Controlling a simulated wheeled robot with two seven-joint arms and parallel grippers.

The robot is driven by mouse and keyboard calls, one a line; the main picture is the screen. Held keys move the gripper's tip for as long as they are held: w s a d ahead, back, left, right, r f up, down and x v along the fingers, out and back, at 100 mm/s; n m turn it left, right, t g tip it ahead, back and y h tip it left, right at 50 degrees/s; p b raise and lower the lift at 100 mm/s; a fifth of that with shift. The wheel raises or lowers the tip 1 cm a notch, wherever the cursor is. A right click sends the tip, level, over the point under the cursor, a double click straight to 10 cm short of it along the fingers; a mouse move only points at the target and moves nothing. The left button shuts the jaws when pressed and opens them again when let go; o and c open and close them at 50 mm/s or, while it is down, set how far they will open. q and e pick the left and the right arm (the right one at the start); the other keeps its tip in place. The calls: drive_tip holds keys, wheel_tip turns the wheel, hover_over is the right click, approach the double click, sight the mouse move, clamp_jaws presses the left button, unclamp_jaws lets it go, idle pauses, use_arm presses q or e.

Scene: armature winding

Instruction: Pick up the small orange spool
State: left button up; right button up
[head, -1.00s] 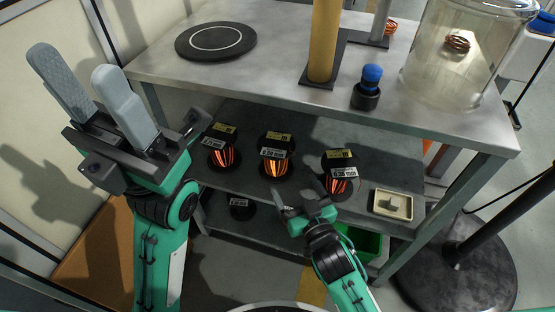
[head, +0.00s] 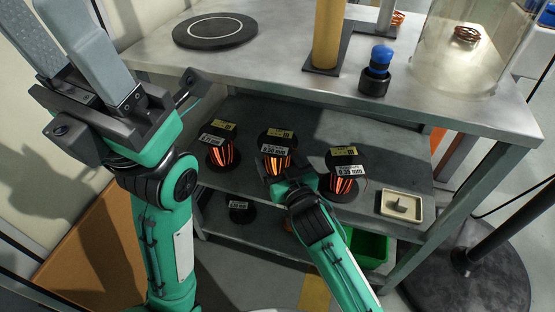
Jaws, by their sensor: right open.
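Three spools of orange copper wire with dark flanges and labels stand in a row on the middle shelf: a left one (head: 224,155), a middle one (head: 279,160) and a right one (head: 342,185). They look similar in size, so I cannot tell which is the small one. My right gripper (head: 272,174) is open at the front of the middle spool; its fingers are mostly hidden, and I cannot tell whether they touch it. My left gripper (head: 68,40) is raised at the upper left, fingers apart and empty, far from the spools.
A beige tray (head: 414,206) with a small grey part lies right of the spools. A dark spool (head: 240,214) and a green bin (head: 372,248) are lower down. The tabletop (head: 270,72) overhangs the shelf, with a yellow column (head: 327,35) and a glass jar (head: 440,55) on it.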

drive_tip(key=shift+w, duration=0.2)
clamp_jaws()
drive_tip(key=shift+r, duration=0.2)
drive_tip(key=shift+r+p, duration=0.2)
drive_tip(key=shift+p, duration=0.2)
